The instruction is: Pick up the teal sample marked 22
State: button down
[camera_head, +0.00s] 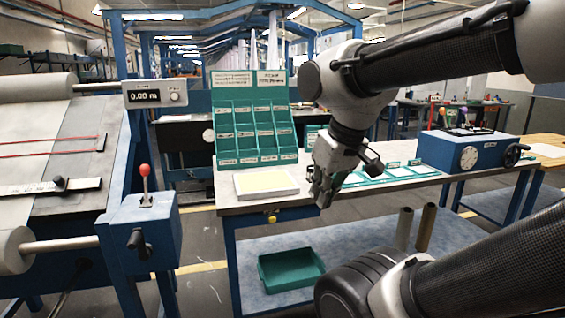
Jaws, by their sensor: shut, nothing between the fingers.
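I see teal-edged flat pieces with pale faces (395,174) lying in a row on the table, to the right of my gripper. Their markings are too small to read, so I cannot tell which one is marked 22. My gripper (322,199) hangs over the front edge of the table, pointing down, shut and empty. It and my wrist hide part of the table and the left end of the row.
A teal rack of labelled compartments (252,125) stands at the table's back left. A pale yellow pad (266,183) lies before it. A blue device with a crank (460,152) stands at the right.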

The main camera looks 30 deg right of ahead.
aim_at(415, 165)
jog(key=z, duration=1.8)
jog(key=i+l+u, duration=0.15)
jog(key=i+l, duration=0.2)
jog(key=i, duration=0.35)
jog(key=i+l+u, duration=0.2)
jog(key=i+l, duration=0.2)
jog(key=i, duration=0.25)
jog(key=i+l+u, duration=0.15)
jog(key=i+l, duration=0.35)
jog(key=i, duration=0.15)
